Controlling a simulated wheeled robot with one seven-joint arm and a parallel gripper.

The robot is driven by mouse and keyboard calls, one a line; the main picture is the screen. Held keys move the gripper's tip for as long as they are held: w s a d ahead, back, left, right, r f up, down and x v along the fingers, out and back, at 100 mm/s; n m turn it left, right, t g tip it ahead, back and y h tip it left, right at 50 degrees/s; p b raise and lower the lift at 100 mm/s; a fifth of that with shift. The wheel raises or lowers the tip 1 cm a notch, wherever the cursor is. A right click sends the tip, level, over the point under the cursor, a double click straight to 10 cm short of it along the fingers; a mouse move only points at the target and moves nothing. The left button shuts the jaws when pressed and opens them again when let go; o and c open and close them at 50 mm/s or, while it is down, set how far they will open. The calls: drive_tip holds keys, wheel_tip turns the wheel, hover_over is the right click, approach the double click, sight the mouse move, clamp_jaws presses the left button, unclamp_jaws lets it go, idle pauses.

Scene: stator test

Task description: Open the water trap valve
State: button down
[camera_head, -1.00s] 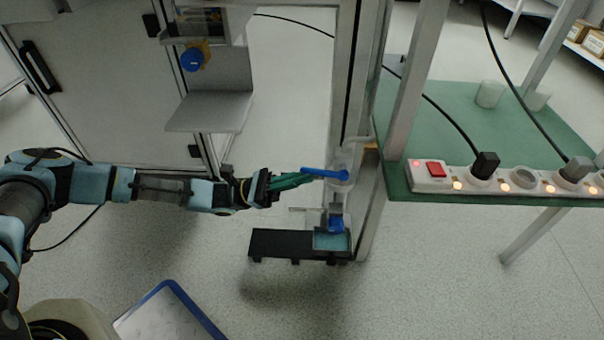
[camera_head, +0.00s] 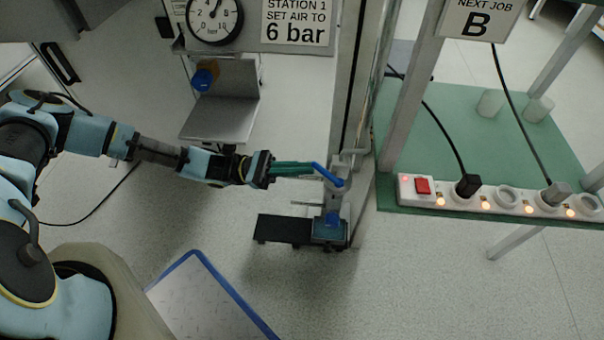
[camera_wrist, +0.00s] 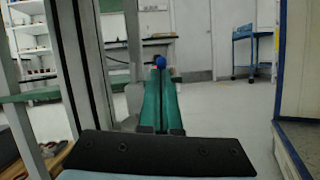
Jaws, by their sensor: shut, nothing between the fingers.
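The water trap valve has a blue lever (camera_head: 328,174) on a pale grey body (camera_head: 334,203) by the upright post. The lever slants down to the right, its free end at the upper left. My gripper (camera_head: 312,168) has green fingers, shut with nothing between them, reaching from the left. The fingertips are at the lever's free end; whether they touch it I cannot tell. In the wrist view the closed fingers (camera_wrist: 160,78) point forward, and a blue round end of the lever (camera_wrist: 160,61) shows just beyond their tips. A blue part (camera_head: 332,218) sits below the valve.
A black base plate (camera_head: 282,230) lies under the valve. A metal post (camera_head: 352,80) stands right behind it. A green shelf (camera_head: 455,125) with a lit power strip (camera_head: 480,196) is at the right. A gauge (camera_head: 214,18) and a blue knob (camera_head: 204,78) are above left.

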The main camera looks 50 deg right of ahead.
drive_tip(key=shift+s+d+r+p, duration=0.2)
drive_tip(key=shift+r+p, duration=0.15)
drive_tip(key=shift+r, duration=0.15)
idle(0.4)
